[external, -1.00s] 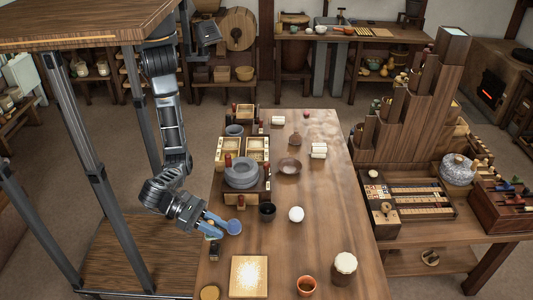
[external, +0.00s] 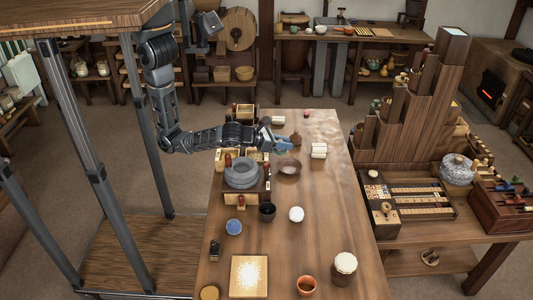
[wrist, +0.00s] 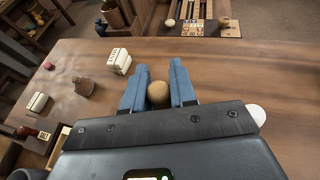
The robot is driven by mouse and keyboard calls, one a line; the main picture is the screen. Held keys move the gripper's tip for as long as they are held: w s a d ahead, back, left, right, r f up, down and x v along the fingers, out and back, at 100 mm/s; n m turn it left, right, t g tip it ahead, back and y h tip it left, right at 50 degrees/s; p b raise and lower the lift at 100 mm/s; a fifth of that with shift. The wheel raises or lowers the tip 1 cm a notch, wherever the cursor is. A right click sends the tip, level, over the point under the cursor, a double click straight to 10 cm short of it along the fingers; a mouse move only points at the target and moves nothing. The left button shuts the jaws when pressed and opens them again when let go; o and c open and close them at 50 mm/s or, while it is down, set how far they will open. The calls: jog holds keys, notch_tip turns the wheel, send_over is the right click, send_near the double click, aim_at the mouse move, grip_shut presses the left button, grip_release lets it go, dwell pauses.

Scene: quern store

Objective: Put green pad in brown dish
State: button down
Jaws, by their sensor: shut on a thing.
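My gripper (external: 275,146) is over the far part of the table, just behind the brown dish (external: 289,166). The dish is a shallow round bowl standing on the table, near a small brown bottle (external: 294,139). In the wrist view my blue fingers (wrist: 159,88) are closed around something. A rounded tan-brown shape (wrist: 158,95) shows between them; I cannot tell whether it is the held thing or the dish beyond. No clearly green pad shows; what I hold is mostly hidden by the fingers in the external view.
A black cup (external: 267,211) and a white ball (external: 296,213) stand nearer.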

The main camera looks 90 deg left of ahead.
jog(key=a, duration=0.4)
send_over(293, 162)
jog(key=shift+y, duration=0.4)
notch_tip(293, 162, down, 12)
jog(key=shift+d+f, duration=0.1)
jog(key=shift+f, duration=1.6)
jog(key=shift+f, duration=0.2)
jog(key=c, duration=0.9)
grip_release()
